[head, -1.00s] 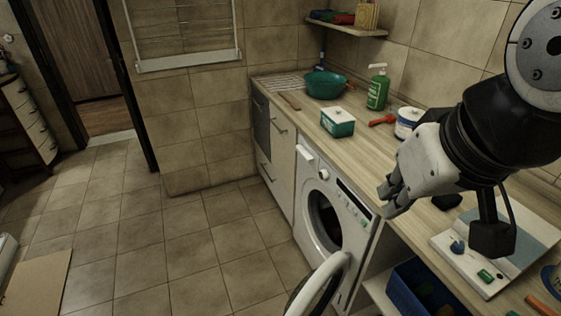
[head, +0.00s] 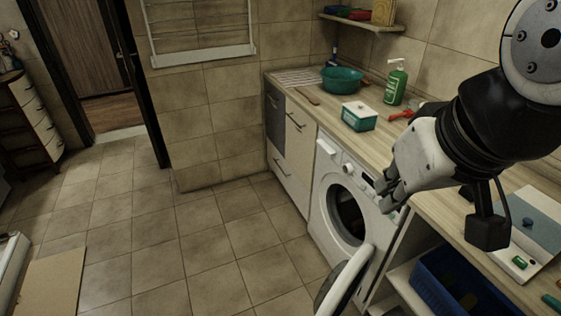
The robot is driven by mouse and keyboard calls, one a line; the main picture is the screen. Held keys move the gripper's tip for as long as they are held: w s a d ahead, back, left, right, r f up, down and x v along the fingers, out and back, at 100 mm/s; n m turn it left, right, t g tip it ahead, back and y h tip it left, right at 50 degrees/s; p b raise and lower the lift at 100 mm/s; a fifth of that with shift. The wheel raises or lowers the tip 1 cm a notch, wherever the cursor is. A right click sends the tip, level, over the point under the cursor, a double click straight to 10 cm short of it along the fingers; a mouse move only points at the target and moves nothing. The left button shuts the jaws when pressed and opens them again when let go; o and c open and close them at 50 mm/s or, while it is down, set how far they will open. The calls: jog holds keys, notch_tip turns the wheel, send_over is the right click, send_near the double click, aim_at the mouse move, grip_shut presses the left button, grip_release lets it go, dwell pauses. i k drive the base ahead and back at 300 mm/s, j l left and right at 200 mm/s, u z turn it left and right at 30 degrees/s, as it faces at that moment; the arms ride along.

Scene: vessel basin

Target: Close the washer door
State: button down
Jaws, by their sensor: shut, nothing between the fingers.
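The white washer (head: 325,208) stands under the wooden counter, with its dark round drum opening (head: 346,215) showing. Its round door (head: 343,284), with a white rim and dark glass, stands swung open toward the viewer, its lower part cut off by the bottom edge of the picture. My gripper (head: 386,200) is shut and empty. It appears in front of the washer's upper right corner, above the door and apart from it. My gripper hides the right end of the control panel.
The counter (head: 330,117) holds a teal basin (head: 342,79), a green pump bottle (head: 395,82) and a teal-and-white box (head: 359,116). A blue crate (head: 452,290) sits on a low shelf right of the washer.

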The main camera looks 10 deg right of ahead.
aim_at(342, 292)
jog(key=j+z, duration=0.25)
jog(key=j, duration=2.35)
jog(key=j+z, duration=0.15)
jog(key=z, duration=0.95)
